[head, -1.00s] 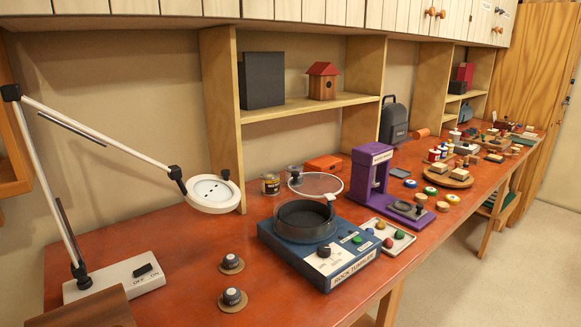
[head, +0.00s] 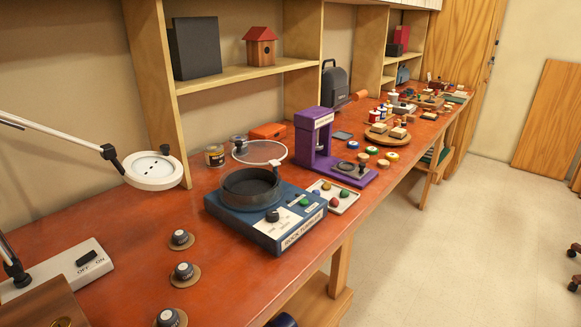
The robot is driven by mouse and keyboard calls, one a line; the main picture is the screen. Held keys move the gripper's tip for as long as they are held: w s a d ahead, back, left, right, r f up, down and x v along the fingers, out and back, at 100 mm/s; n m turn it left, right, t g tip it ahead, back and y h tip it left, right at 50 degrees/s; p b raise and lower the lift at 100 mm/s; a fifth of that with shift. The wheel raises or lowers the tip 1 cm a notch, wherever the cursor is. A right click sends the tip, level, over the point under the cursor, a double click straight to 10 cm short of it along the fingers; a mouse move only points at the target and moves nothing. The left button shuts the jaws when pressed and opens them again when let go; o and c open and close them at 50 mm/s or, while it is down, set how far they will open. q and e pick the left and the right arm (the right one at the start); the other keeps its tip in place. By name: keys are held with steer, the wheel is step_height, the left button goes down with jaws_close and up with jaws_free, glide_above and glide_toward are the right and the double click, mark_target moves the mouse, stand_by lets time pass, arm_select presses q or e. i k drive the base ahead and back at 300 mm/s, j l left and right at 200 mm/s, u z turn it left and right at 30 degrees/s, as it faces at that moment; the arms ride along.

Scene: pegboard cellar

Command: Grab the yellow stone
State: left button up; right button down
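A small white tray (head: 347,208) with several coloured stones lies on the red-brown workbench, just right of the blue rock tumbler (head: 262,215). A small yellowish stone (head: 326,186) seems to sit at the back of the tray. A green stone (head: 345,193) and a red stone (head: 333,203) lie near it. The stones are small here, so their exact shapes are hard to tell. Neither of my grippers is in view.
A purple machine (head: 312,140) stands behind the tray. A magnifier lamp (head: 155,171) and several dark knobs (head: 183,272) are on the left. A round wooden board (head: 386,138) with items sits farther along. Open floor (head: 440,250) lies right of the bench.

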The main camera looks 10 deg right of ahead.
mark_target(327, 186)
steer(key=i+l+u, duration=0.2)
steer(key=l, duration=0.3)
steer(key=i+l+u, duration=0.2)
steer(key=l, duration=0.3)
steer(key=l+u, duration=0.25)
steer(key=l, duration=0.3)
